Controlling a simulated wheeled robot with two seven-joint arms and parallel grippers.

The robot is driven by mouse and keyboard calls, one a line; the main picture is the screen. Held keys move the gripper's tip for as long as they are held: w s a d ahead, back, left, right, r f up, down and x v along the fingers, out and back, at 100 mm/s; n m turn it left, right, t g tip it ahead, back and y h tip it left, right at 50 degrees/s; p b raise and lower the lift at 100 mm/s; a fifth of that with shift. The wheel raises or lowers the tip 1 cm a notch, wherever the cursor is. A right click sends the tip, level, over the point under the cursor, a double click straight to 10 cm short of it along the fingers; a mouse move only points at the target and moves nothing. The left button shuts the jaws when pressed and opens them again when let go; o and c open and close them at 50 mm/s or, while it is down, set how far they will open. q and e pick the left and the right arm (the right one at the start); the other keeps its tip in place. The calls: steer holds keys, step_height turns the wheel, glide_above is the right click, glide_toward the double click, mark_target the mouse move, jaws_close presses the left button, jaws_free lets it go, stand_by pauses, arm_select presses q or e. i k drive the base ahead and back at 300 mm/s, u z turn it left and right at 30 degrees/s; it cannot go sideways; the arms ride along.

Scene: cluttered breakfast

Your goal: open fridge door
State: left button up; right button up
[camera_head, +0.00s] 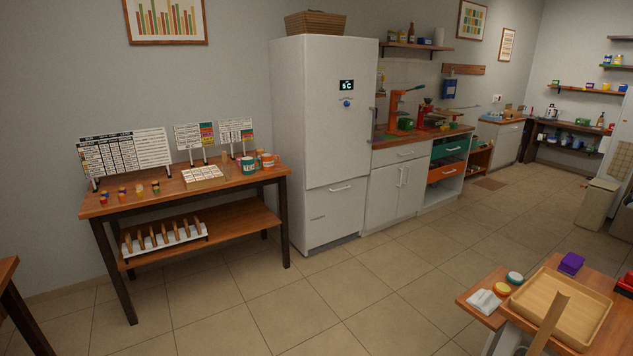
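The white fridge (325,145) stands against the back wall near the middle of the head view. Its upper door looks shut, with a small lit display reading about 5°C (347,85) and a blue round knob (347,103) below it. A vertical handle seems to run along the door's right edge, but it is too small to make out well. A lower drawer (332,213) with a horizontal handle (341,188) is shut. Neither of my grippers shows in this view.
A wooden table (240,185) with signs and cups stands left of the fridge. White cabinets (395,185) with a counter stand to its right. A wooden table with a tray (560,306) is at the lower right. The tiled floor (330,290) before the fridge is clear.

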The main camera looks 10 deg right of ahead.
mark_target(338, 140)
steer(key=z, duration=0.45)
steer(key=i, duration=3)
steer(key=u, duration=0.45)
steer(key=i, duration=1.4)
steer(key=u, duration=0.3)
